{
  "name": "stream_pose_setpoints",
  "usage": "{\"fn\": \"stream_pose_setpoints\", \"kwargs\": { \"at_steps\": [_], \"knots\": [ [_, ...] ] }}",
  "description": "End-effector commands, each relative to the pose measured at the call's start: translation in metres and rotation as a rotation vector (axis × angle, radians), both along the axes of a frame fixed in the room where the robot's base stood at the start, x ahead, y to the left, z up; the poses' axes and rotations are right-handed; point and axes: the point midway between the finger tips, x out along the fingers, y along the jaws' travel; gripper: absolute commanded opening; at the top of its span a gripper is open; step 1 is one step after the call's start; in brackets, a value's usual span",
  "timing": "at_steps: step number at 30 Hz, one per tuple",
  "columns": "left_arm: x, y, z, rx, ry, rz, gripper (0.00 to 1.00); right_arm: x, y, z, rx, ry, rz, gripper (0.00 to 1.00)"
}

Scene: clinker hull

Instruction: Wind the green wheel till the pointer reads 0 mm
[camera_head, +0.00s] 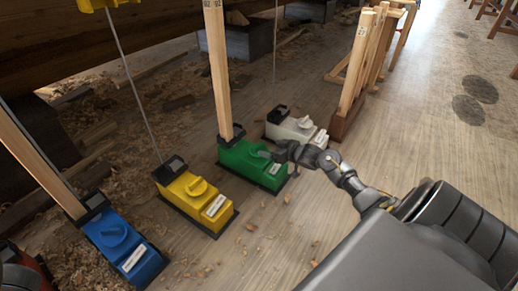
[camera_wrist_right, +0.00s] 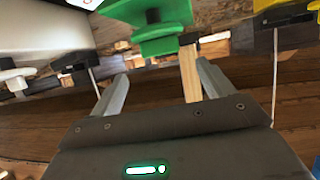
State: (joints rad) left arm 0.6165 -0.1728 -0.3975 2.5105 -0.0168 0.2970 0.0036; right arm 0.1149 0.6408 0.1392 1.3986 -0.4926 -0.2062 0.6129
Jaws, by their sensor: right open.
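The green box (camera_head: 240,163) stands on the floor at the foot of a light wooden post (camera_head: 217,70), with a pale label on its near end. My right gripper (camera_head: 283,153) reaches in from the right to the top of this box and covers part of it. In the right wrist view the green wheel (camera_wrist_right: 158,45) hangs at the upper middle on a short dark shaft. My right gripper (camera_wrist_right: 163,72) is open there, its two fingers spread toward the wheel with nothing held. I cannot tell whether they touch it. The pointer and its reading cannot be made out. My left gripper is not in view.
A white box (camera_head: 297,128) stands just behind the green one. A yellow box (camera_head: 196,196) and a blue box (camera_head: 122,245) stand to the left, each with its own knob. Wood shavings litter the floor. Open floor (camera_head: 430,120) lies at the right.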

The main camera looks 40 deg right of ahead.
Motion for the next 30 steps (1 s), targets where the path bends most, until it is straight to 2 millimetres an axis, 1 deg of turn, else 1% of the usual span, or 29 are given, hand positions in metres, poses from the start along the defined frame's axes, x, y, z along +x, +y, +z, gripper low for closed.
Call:
{"fn": "stream_pose_setpoints", "kwargs": {
  "at_steps": [1,6,9,12,18,26,27,30],
  "knots": [
    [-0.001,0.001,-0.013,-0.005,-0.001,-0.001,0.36,0.01,0.001,-0.01,0.002,-0.003,0.001,0.8],
    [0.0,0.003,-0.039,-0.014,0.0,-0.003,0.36,0.04,0.003,-0.024,0.001,-0.003,0.0,0.8],
    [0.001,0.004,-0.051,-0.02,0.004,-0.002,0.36,0.056,0.005,-0.029,-0.001,-0.004,0.0,0.8],
    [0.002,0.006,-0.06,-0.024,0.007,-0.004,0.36,0.067,0.005,-0.033,0.0,-0.003,0.0,0.8],
    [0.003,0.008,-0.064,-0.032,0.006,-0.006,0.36,0.079,0.007,-0.034,0.0,-0.001,0.001,0.8],
    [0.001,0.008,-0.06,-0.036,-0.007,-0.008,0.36,0.08,0.007,-0.034,-0.001,0.0,0.001,0.8],
    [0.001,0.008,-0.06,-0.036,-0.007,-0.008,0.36,0.08,0.007,-0.034,0.0,-0.001,0.001,0.79],
    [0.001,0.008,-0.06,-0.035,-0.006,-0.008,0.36,0.08,0.007,-0.034,0.0,-0.001,0.001,0.66]
  ]
}}
